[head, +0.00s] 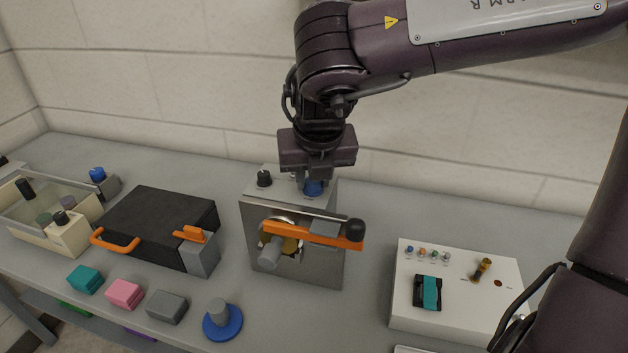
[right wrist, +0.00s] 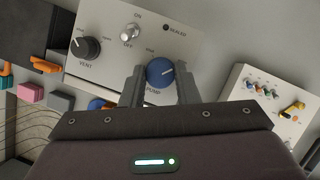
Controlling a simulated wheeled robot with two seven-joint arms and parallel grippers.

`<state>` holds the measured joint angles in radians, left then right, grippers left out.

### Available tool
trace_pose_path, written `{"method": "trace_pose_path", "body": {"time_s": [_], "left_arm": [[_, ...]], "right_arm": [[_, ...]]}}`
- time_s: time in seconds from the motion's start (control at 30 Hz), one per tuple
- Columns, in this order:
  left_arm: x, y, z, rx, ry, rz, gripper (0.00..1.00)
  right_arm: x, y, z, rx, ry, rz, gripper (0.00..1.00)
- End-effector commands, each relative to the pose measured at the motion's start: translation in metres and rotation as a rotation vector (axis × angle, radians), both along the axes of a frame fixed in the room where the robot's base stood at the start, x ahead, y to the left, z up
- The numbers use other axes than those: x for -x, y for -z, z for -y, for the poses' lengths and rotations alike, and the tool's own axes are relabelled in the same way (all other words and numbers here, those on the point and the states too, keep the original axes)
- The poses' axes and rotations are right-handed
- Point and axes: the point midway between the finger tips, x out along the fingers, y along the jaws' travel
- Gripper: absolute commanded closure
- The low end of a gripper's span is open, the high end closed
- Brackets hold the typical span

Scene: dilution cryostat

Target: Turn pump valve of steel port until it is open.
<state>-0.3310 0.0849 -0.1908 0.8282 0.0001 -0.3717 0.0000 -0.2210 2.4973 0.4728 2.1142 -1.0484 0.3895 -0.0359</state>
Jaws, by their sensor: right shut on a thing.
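The steel port (head: 293,250) is a grey metal box in the middle of the table, with an orange lever (head: 312,234) and a round flange on its front. Its pump valve is a blue knob (head: 313,187) on the top panel, labelled PUMP; it also shows in the right wrist view (right wrist: 160,72). The knob's white mark points to the right and slightly up in the right wrist view. My right gripper (right wrist: 160,82) comes down from above, its two fingers on either side of the knob, shut on it. My left gripper is not in view.
On the same panel are a black VENT knob (right wrist: 85,47) and a toggle switch (right wrist: 130,33). A black case (head: 155,225) stands to the left and a white panel box (head: 455,290) to the right. Small blocks and a blue disc (head: 222,323) lie in front.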

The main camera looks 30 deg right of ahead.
Motion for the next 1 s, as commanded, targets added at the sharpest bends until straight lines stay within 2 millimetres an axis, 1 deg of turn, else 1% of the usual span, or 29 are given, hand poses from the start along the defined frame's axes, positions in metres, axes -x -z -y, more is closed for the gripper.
{"method": "trace_pose_path", "body": {"time_s": [0.2,0.67,0.7,0.83,1.0], "left_arm": [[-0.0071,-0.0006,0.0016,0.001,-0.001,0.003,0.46],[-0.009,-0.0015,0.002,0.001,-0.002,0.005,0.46],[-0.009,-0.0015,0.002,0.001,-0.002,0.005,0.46],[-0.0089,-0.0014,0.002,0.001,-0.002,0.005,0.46],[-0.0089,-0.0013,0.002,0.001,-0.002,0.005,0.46]], "right_arm": [[-0.0013,-0.001,0.0,0.001,0.049,0.005,0.95],[-0.0009,-0.0012,0.0001,0.0,0.059,0.003,0.95],[-0.0009,-0.0012,0.0001,0.0,0.059,0.003,0.67],[-0.0007,-0.0009,0.0,0.0,0.058,0.002,0.5],[-0.0004,-0.0005,0.0,0.0,0.057,0.001,0.5]]}}
